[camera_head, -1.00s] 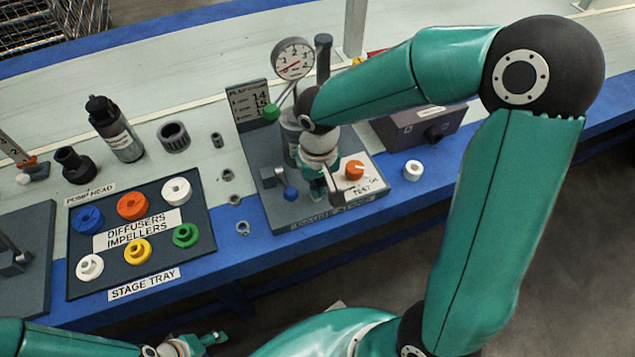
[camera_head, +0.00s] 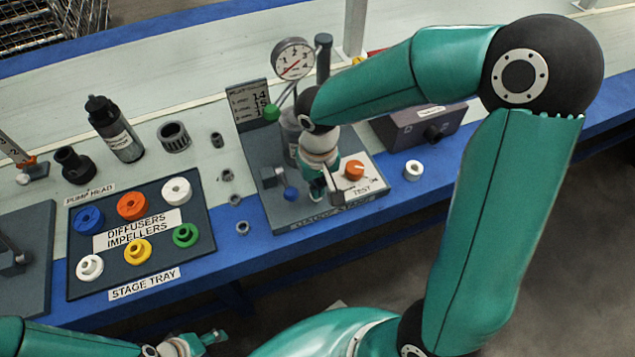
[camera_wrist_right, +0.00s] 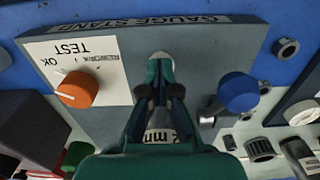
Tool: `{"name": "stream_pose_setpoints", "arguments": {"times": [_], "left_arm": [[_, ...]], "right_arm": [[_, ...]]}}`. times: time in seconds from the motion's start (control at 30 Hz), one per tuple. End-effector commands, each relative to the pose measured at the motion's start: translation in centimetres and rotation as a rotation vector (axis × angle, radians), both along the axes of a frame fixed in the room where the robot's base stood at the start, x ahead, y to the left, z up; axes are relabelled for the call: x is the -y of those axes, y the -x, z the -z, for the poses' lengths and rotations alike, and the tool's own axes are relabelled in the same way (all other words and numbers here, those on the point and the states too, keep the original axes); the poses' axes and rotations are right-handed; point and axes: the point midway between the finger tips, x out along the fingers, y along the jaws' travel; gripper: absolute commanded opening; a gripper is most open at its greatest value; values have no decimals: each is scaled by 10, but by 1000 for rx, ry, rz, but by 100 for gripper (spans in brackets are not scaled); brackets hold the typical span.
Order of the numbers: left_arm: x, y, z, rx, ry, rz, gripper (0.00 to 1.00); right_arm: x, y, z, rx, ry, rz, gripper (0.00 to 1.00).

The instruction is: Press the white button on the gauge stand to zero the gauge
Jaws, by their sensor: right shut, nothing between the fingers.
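The gauge stand (camera_head: 300,215) is a grey base with a round white dial gauge (camera_head: 293,59) standing at its back; the gauge has a red needle. My right gripper (camera_head: 331,194) is shut and empty, pointing down over the front of the stand. In the right wrist view the shut fingertips (camera_wrist_right: 160,65) are beside the white TEST panel. A pale patch shows at the fingertips; I cannot tell whether it is the white button or whether they touch it. My left gripper (camera_head: 212,341) is small at the bottom edge, its jaws unclear.
The stage tray (camera_head: 75,250) with coloured parts is to the left.

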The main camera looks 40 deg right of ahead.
Motion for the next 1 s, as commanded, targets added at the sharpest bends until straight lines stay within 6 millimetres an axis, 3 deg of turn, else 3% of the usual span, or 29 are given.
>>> {"name": "stream_pose_setpoints", "arguments": {"times": [0.23,0.6,0.8,1.0], "left_arm": [[0,0,-34,0,0,0,55],[0,0,-45,0,0,0,55],[0,0,-48,0,0,0,55],[0,0,-48,0,0,0,55]], "right_arm": [[-2,3,-43,0,2,-4,0],[-2,2,-117,9,1,-2,0],[-2,2,-135,7,2,-3,0],[-3,2,-138,5,2,-5,0]]}}
